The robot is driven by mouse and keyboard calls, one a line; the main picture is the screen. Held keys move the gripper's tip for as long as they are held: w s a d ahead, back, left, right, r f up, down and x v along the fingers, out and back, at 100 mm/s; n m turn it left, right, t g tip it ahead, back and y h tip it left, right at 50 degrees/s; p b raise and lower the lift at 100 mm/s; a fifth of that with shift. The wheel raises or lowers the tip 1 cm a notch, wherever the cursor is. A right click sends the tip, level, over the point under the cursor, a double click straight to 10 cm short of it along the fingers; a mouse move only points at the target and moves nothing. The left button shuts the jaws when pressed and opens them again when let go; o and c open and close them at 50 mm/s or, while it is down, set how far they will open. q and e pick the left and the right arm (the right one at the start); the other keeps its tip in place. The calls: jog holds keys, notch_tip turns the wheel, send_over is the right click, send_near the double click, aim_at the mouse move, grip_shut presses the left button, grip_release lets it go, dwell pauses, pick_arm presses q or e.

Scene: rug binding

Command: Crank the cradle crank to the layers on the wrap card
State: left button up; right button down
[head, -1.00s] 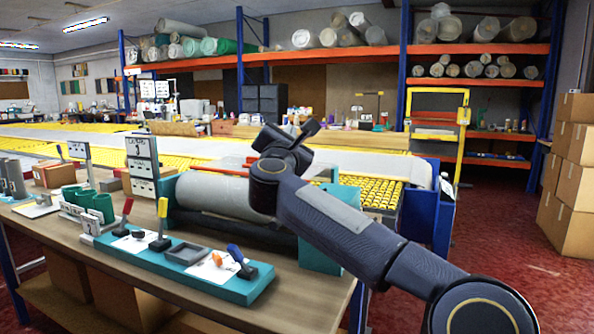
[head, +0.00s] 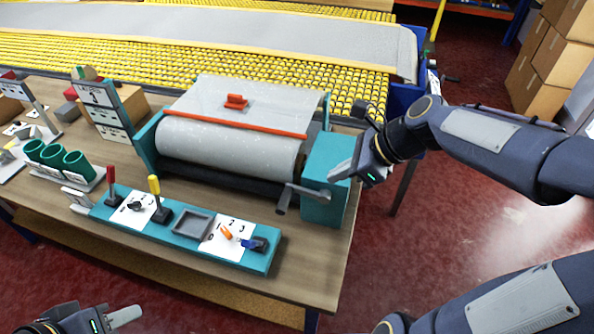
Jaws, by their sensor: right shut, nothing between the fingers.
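The cradle (head: 235,135) holds a grey roll between teal end blocks in the head view. Its dark grey crank (head: 296,193) sticks out from the front of the right teal block. My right gripper (head: 340,172) is shut and empty by the top of that block, up and right of the crank and apart from it. My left gripper (head: 124,316) is low at the bottom left edge, away from the crank; its jaw opening is not clear. White cards stand on a post (head: 103,100) left of the cradle; which is the wrap card, and its print, I cannot read.
A teal control panel (head: 190,240) with red, yellow and blue levers lies along the bench (head: 305,265) in front of the cradle. Green cups (head: 52,155) stand at left. A yellow roller table (head: 330,80) is behind. Cardboard boxes (head: 560,55) are stacked at right.

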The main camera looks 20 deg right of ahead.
aim_at(288, 201)
jog(key=x, duration=1.3)
jog(key=shift+w+a+f, duration=0.1)
jog(key=shift+a+f, duration=0.1)
jog(key=shift+a, duration=0.15)
jog(key=shift+x, duration=0.9)
jog(key=shift+d+f, duration=0.1)
jog(key=shift+d, duration=0.05)
